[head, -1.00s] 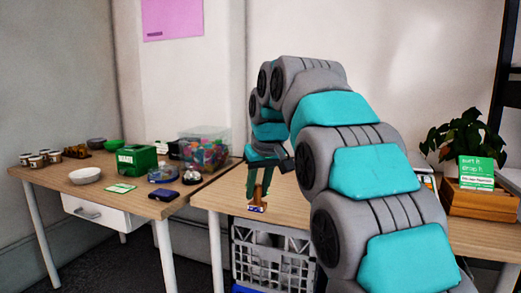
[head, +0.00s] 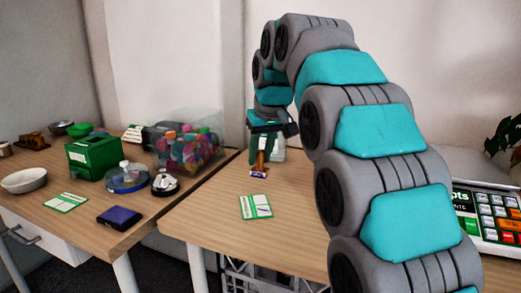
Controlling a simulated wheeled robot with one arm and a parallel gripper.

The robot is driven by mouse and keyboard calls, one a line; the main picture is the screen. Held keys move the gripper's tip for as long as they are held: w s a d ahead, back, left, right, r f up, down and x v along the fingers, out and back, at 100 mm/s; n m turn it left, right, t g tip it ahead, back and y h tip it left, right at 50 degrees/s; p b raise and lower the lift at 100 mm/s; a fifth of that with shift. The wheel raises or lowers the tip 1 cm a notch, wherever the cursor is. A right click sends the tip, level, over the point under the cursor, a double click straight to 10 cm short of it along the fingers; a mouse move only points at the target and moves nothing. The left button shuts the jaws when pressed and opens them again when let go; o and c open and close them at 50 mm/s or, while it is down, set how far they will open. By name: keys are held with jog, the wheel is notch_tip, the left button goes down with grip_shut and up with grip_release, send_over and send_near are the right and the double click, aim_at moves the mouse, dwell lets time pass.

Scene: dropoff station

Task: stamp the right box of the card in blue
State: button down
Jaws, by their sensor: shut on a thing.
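My gripper (head: 261,151) is shut on a stamp with a brown wooden handle (head: 260,162). The stamp hangs upright, its base (head: 259,173) showing blue and white at the lower edge. A white and green card (head: 256,207) lies on the right table, below and in front of the stamp; its boxes are too small to read clearly. Another white and green card (head: 66,202) lies on the left table. A dark blue pad (head: 119,217) lies near that table's front edge. The stamp's underside is hidden.
The left table holds a green box (head: 93,156), a white bowl (head: 24,180), a round blue-rimmed item (head: 127,178), a bell (head: 165,182) and a clear bin of colourful things (head: 188,149). A till (head: 490,214) stands at right. The right table (head: 205,212) is clear around the card.

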aim_at(261, 176)
jog(key=shift+f+b, duration=2.15)
jog(key=shift+f, duration=0.75)
jog(key=shift+s+f, duration=0.1)
jog(key=shift+f, duration=0.45)
jog(key=shift+r, duration=0.1)
jog(key=shift+r+p, duration=2.4)
jog(key=shift+r, duration=1.15)
jog(key=shift+f, duration=0.1)
